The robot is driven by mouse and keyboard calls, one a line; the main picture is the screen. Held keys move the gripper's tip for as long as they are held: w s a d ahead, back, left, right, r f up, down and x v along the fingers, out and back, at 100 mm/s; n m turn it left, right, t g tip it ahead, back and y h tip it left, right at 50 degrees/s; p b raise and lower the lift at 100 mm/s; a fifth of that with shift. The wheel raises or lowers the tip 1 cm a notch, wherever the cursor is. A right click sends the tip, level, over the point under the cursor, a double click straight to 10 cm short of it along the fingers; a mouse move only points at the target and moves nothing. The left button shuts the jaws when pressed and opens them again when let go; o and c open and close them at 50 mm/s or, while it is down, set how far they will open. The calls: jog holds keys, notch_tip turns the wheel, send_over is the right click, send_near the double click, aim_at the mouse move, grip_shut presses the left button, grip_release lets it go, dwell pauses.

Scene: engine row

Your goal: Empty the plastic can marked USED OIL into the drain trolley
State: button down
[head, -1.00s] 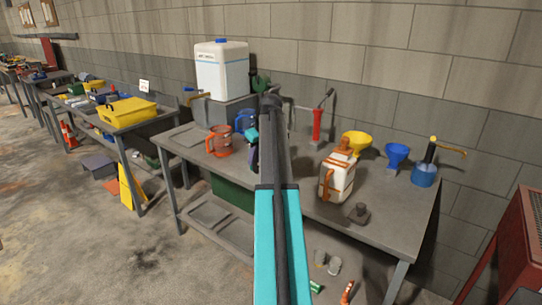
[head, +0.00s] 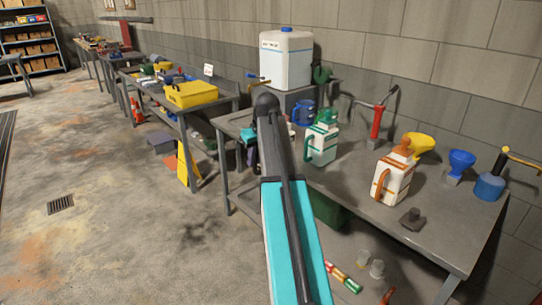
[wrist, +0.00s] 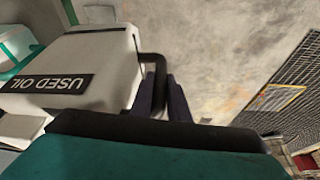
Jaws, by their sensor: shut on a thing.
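In the wrist view the white plastic can (wrist: 98,62) shows its black USED OIL label, upside down in the picture. My gripper (wrist: 160,97) is shut on the can's dark handle, with a finger on each side of it. In the head view my gripper (head: 250,152) is only partly seen beyond the arm, near the bench's left end. The can cannot be made out there; my arm covers that area. I cannot identify the drain trolley in either view.
The grey bench (head: 350,190) holds a green-and-white jug (head: 322,145), an orange-handled white jug (head: 390,178), a blue jug (head: 303,113), funnels and a large white container (head: 286,60). Open concrete floor lies left, with a floor grate (head: 60,203).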

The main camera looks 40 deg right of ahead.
jog(key=a+n, duration=0.1)
jog(key=a, duration=3.8)
jog(key=shift+s+f+t, duration=0.2)
jog(key=shift+f+t, duration=0.1)
jog(key=shift+f, duration=0.15)
jog(key=shift+d, duration=0.1)
